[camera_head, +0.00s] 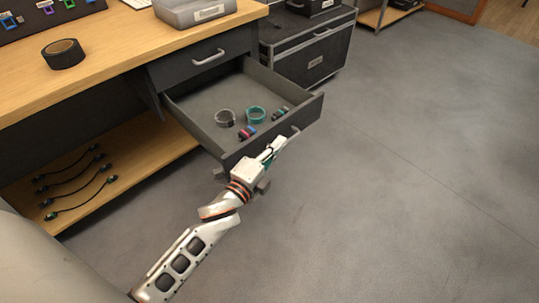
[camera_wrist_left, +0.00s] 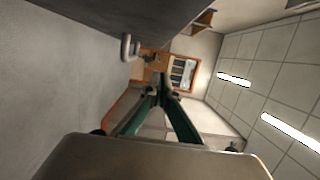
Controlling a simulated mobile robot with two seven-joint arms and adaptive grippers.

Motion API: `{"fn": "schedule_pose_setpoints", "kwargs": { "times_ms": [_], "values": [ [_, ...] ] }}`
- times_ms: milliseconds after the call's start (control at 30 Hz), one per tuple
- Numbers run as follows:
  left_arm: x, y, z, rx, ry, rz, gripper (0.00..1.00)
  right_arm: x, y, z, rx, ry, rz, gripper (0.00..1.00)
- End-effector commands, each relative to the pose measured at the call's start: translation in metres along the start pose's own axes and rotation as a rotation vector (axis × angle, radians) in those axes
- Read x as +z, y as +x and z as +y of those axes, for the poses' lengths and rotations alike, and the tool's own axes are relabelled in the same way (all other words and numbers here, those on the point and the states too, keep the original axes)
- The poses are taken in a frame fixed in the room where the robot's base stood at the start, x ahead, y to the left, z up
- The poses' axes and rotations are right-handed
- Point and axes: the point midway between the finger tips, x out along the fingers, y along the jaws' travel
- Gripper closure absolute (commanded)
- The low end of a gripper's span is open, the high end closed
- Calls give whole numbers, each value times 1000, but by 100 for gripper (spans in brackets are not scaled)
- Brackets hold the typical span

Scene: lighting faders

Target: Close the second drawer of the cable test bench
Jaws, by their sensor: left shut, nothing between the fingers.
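The second drawer (camera_head: 308,110) of the cable test bench (camera_head: 108,66) is pulled well out under the closed top drawer (camera_head: 205,59). Its grey front faces lower right, with a light handle (camera_head: 296,130) partly hidden near my gripper. The handle also shows on the dark drawer front in the left wrist view (camera_wrist_left: 128,47). My left gripper (camera_head: 278,144) is shut and empty, just outside the drawer front and close to the handle. In the wrist view its fingertips (camera_wrist_left: 161,86) meet, apart from the handle in the picture. I cannot tell whether it touches the front. My right gripper is not in view.
Cables (camera_head: 80,185) lie on the lower wooden shelf (camera_head: 150,150). A black case (camera_head: 312,58) stands behind the drawer. Floor at the right is clear.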

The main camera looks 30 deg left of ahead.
Motion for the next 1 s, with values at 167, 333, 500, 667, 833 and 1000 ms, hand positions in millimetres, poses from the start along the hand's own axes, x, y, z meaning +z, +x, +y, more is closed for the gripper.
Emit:
{"fn": "schedule_pose_setpoints", "kwargs": {
  "times_ms": [167,333,500,667,833,1000],
  "values": [
    [27,4,2,3,4,0,100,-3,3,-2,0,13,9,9],
    [37,6,1,1,2,-1,100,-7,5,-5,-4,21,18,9],
    [39,7,0,0,1,-1,100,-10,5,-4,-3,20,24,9],
    [39,7,0,0,1,-1,100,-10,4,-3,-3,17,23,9],
    [42,8,0,0,2,-1,100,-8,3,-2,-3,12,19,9],
    [59,12,-2,-1,5,-1,100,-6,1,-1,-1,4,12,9]
  ]
}}
